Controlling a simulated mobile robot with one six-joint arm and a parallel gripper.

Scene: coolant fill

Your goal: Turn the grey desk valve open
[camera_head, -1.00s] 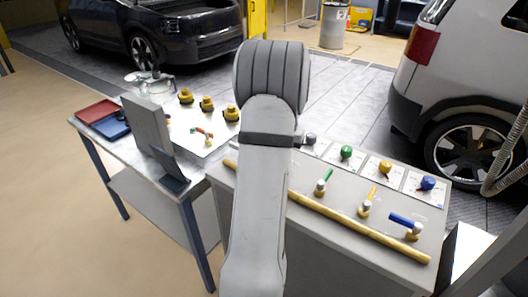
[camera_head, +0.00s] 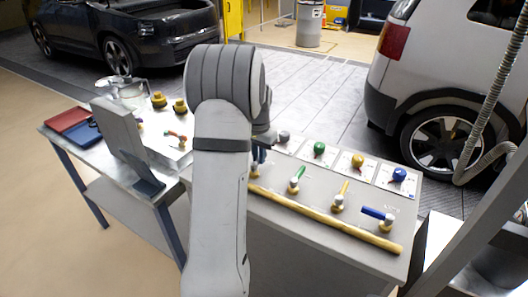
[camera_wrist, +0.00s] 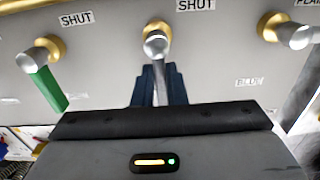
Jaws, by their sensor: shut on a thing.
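The grey desk valve shows in the wrist view as a silver cap on a brass base with a grey lever (camera_wrist: 159,84). The lever points down the picture towards my gripper. My gripper (camera_wrist: 160,80) is shut on this lever, with one dark blue finger on each side of it. The lever's far end is hidden between the fingers. In the head view my gripper (camera_head: 259,152) is partly visible just right of my arm, low over the left end of the valve row.
Green (camera_head: 298,178), yellow (camera_head: 341,192) and blue (camera_head: 377,214) lever valves stand to the right on the grey desk. A brass pipe (camera_head: 330,222) runs along its front. Coloured knobs stand behind. In the wrist view, a green lever (camera_wrist: 48,88) is at left.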

